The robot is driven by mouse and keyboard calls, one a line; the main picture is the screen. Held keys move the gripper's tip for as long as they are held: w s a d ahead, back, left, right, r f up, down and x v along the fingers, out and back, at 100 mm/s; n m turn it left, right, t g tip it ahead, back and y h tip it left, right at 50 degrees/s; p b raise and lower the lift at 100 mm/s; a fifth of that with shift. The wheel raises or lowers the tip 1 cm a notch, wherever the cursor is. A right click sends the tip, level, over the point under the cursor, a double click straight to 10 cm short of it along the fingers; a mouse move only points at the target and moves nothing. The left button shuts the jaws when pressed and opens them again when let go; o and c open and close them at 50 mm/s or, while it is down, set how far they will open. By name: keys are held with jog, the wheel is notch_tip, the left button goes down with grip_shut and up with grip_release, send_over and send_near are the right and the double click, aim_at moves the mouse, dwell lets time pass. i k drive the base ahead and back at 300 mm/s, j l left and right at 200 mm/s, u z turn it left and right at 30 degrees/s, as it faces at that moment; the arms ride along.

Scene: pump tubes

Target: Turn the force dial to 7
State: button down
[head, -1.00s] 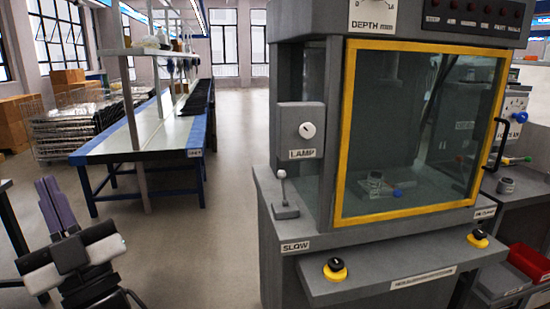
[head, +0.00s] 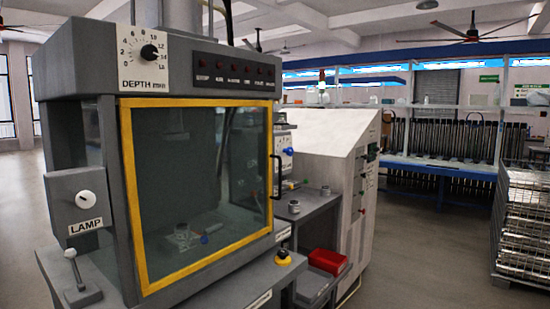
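No dial with a readable FORCE label shows in the head view. A white dial plate (head: 285,163) with a blue knob (head: 287,151) stands behind the right side of the grey machine, partly hidden by its door frame. Its label and scale are too small to read. A DEPTH dial (head: 149,52) with a black knob sits at the machine's top left, with a scale marked from 0 to 14. A white LAMP knob (head: 85,199) is on a grey box at the left. My gripper is not in view.
The grey machine (head: 90,52) with a yellow-framed glass door (head: 128,200) fills the left. A side bench (head: 306,207) bears a small grey cup. A red bin (head: 328,261) sits below. A pale cabinet (head: 325,150) stands behind. Floor (head: 425,255) is clear between cabinet and wire rack (head: 522,225).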

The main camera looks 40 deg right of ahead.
aim_at(290, 151)
jog(key=z, duration=1.25)
